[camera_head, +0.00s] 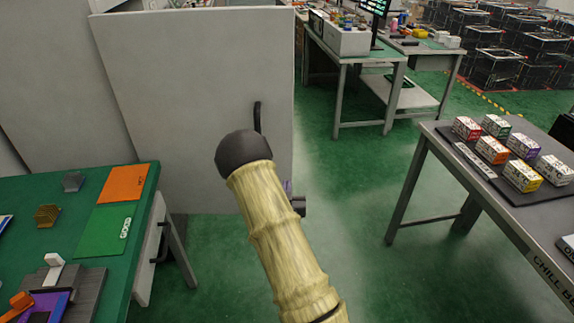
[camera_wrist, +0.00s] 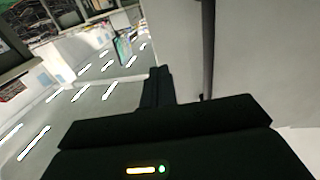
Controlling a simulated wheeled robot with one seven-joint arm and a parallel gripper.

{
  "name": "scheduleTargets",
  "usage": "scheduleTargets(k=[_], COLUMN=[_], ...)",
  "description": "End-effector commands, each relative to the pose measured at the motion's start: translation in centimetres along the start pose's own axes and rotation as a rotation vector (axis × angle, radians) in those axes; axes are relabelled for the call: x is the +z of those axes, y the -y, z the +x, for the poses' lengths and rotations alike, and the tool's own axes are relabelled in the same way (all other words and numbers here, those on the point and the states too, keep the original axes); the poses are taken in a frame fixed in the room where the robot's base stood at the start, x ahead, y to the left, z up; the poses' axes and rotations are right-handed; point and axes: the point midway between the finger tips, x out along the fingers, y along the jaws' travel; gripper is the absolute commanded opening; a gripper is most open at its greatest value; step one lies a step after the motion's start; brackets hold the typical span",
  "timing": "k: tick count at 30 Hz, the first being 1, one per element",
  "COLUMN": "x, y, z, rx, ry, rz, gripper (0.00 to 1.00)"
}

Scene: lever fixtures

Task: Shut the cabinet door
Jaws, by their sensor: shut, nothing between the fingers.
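The cabinet door (camera_head: 185,90) is a large light grey panel at the upper left of the head view, with its top edge and right edge showing. It appears to stand out from the grey cabinet body (camera_head: 45,80) behind it. A black upright handle (camera_head: 257,115) is near its right edge. In the wrist view the door (camera_wrist: 255,50) fills the right side, with the dark handle (camera_wrist: 207,45) upright. My gripper (camera_wrist: 159,78) is shut and empty, just left of the handle. In the head view my arm hides most of my gripper (camera_head: 298,205), near the door's lower right edge.
A green-topped table (camera_head: 150,185) with small items stands at the left, close to the door. A grey table (camera_head: 430,150) with several small boxes stands at the right. The green floor (camera_head: 340,230) between them is clear. Workbenches (camera_head: 345,65) stand farther back.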

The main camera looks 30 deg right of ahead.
Motion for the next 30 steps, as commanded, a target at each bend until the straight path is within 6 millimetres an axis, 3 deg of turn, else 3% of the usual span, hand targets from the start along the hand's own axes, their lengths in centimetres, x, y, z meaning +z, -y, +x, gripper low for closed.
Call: scheduleTargets(k=[11,30], x=[-0.1,-0.1], y=[-0.1,0.0], z=[0.9,10.5], rx=[0.003,0.0], ry=[0.001,0.001], rz=[0.002,0.001], gripper=[0.0,0.0])
